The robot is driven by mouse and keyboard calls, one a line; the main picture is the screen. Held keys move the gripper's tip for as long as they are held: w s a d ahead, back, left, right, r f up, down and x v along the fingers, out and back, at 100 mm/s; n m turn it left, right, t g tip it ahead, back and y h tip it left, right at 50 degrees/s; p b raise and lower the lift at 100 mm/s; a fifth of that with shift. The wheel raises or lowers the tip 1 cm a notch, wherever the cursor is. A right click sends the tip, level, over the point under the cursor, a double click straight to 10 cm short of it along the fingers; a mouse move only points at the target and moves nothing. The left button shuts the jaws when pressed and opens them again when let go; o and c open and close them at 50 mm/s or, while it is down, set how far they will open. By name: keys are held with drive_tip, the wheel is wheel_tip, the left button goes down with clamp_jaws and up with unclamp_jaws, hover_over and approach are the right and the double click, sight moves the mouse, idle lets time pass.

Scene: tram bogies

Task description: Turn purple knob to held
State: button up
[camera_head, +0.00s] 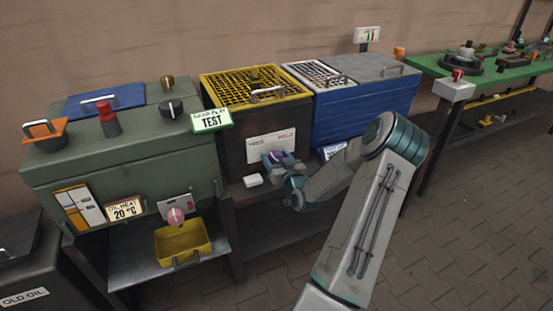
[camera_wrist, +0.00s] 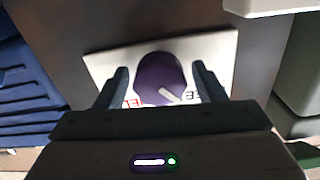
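The purple knob (camera_wrist: 160,78) sits on a white label plate (camera_wrist: 105,66) with partly hidden black and red lettering. Its pale pointer line points to the lower right in the wrist view. My gripper (camera_wrist: 160,82) is open, with one finger on each side of the knob and visible gaps between. In the head view the knob (camera_head: 277,156) is on the front of the dark cabinet with the yellow grid top, mostly hidden by my gripper (camera_head: 280,161). The plate (camera_head: 268,146) shows above it.
A green machine (camera_head: 130,165) with a pink knob (camera_head: 176,216) and yellow tray (camera_head: 183,243) stands left. A blue cabinet (camera_head: 365,115) stands right. The paved floor in front is clear.

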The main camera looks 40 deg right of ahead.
drive_tip(key=c, duration=0.9)
drive_tip(key=shift+o, duration=0.2)
drive_tip(key=shift+m, duration=0.3)
drive_tip(key=m, duration=0.7)
drive_tip(key=shift+d+m, duration=0.1)
drive_tip(key=shift+m, duration=0.2)
drive_tip(key=m, duration=0.3)
drive_tip(key=shift+m+p, duration=0.3)
drive_tip(key=shift+f+m+p, duration=0.15)
drive_tip(key=shift+m+p, duration=0.2)
drive_tip(key=shift+m, duration=1.65)
